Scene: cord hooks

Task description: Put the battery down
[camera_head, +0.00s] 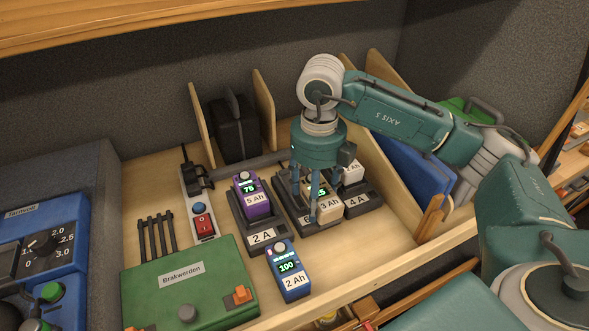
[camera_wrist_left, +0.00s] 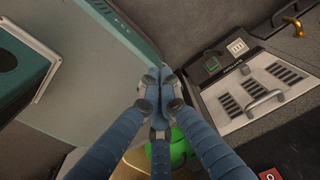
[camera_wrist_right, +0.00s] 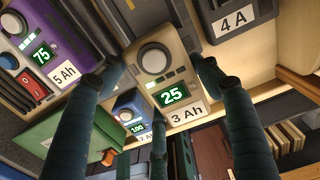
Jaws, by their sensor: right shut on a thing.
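My right gripper (camera_head: 312,208) is shut on the beige 3 Ah battery (camera_head: 328,209), whose display reads 25 in the right wrist view (camera_wrist_right: 172,95). The battery is upright at the middle dark charger (camera_head: 291,205), whose label is mostly hidden; I cannot tell whether it touches the charger. The purple 5 Ah battery (camera_head: 251,196), reading 75, stands in the 2 A charger (camera_head: 262,237). A pale battery (camera_head: 352,172) stands at the 4 A charger (camera_head: 360,199). The blue 2 Ah battery (camera_head: 289,270), reading 100, is at the front. My left gripper (camera_wrist_left: 161,82) is shut and empty.
A green Brakwerden box (camera_head: 190,285) lies front left, beside a power strip (camera_head: 203,221) with a red switch. Wooden dividers (camera_head: 264,108) and a dark case (camera_head: 235,130) stand behind. A blue case (camera_head: 413,170) stands right. Bare shelf shows at the front right of the chargers.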

